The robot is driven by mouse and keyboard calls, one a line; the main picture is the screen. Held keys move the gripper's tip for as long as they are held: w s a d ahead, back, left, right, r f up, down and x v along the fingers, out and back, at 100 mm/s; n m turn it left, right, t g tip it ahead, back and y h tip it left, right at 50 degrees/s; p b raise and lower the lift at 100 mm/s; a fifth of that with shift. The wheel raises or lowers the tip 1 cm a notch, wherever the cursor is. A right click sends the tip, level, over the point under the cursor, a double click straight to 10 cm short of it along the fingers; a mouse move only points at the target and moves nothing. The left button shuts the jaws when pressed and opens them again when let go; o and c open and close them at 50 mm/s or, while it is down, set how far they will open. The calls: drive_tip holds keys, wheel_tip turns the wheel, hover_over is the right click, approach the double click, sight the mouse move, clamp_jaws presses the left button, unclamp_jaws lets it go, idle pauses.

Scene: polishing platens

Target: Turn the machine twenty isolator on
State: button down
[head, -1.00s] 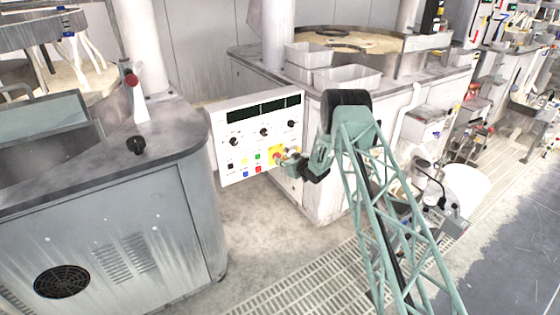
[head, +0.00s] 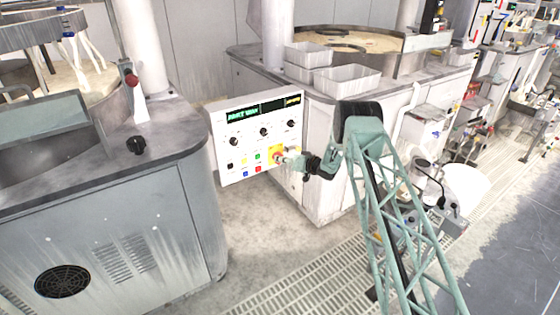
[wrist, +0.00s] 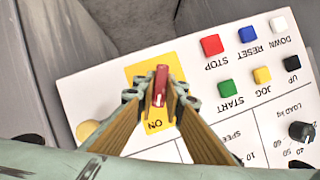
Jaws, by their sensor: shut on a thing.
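The isolator is a red handle (wrist: 161,80) on a yellow plate (wrist: 138,75) in the control panel (head: 226,166). In the wrist view, where the panel is upside down, the handle stands upright in line with the word ON on the plate. My gripper (wrist: 158,95) is shut on the red handle, one finger on each side of it. In the head view, my gripper (head: 283,158) meets the panel at its lower right and hides much of the isolator. The panel's display (head: 242,114) is lit with green and yellow characters, too small to read surely.
Coloured buttons, including a red STOP button (wrist: 211,45) and a green START button (wrist: 226,88), sit close to my fingers. Black knobs (head: 263,132) lie above. Grey machine housings (head: 120,220) flank the panel. The floor in front is clear.

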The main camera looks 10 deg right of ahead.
drive_tip(key=shift+m+y+b, duration=0.3)
drive_tip(key=shift+m+y, duration=0.6)
drive_tip(key=shift+m, duration=0.3)
drive_tip(key=c, duration=2.7)
unclamp_jaws()
drive_tip(key=shift+d, duration=0.1)
drive_tip(key=shift+v, duration=5.95)
drive_tip(key=shift+r, duration=0.1)
drive_tip(key=shift+w, duration=0.1)
